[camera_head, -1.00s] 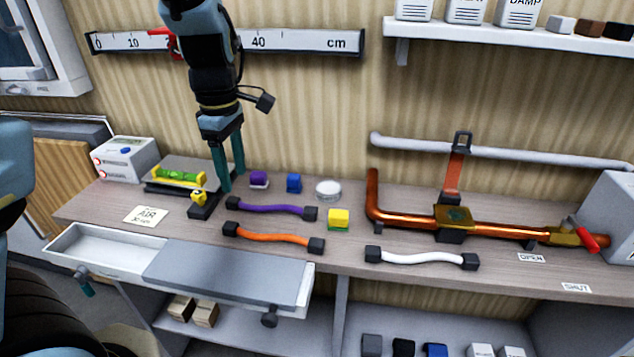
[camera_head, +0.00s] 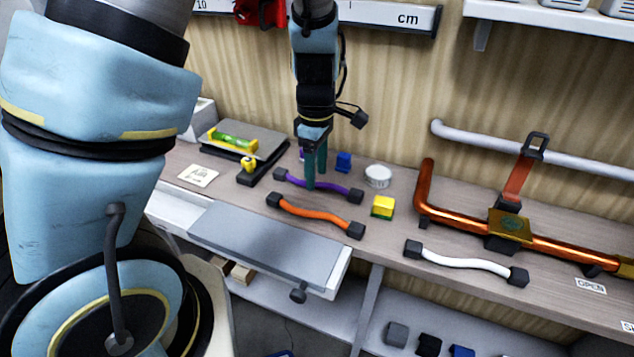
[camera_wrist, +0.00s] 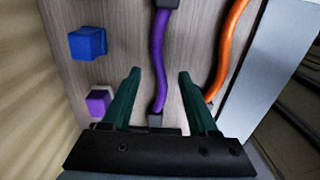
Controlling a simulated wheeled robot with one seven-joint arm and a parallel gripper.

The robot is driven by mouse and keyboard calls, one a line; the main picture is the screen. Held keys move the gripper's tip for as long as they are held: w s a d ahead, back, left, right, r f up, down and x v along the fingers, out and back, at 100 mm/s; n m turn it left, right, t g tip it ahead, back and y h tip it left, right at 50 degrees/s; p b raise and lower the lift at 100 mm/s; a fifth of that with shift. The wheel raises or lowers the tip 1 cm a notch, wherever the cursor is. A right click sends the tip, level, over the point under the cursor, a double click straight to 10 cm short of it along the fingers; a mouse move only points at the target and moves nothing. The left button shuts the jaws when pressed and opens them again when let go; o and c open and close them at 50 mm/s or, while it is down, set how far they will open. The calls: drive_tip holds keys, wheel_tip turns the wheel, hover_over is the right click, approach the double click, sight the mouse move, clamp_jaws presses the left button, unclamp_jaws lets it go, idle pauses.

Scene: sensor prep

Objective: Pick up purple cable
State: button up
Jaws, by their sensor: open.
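The purple cable (camera_head: 328,190) lies on the wooden workbench, with a black block at each end. In the wrist view the purple cable (camera_wrist: 160,60) runs lengthwise between the two green fingers of my gripper (camera_wrist: 158,85). One of its end blocks shows close to the gripper's palm. In the head view my gripper (camera_head: 316,172) points down over the cable's middle to left part. The fingers are apart and hold nothing. Whether they touch the cable or hover just over it I cannot tell.
An orange cable (camera_head: 312,212) lies in front, and a white cable (camera_head: 465,263) to the right. A blue block (camera_head: 343,161), a white round tin (camera_head: 377,176) and a yellow-green block (camera_head: 382,206) are close by. A purple block (camera_wrist: 98,103) is beside the fingers. Copper pipework (camera_head: 455,222) stands right.

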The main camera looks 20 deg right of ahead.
wheel_tip(320, 180, down, 2)
clamp_jaws()
idle(0.6)
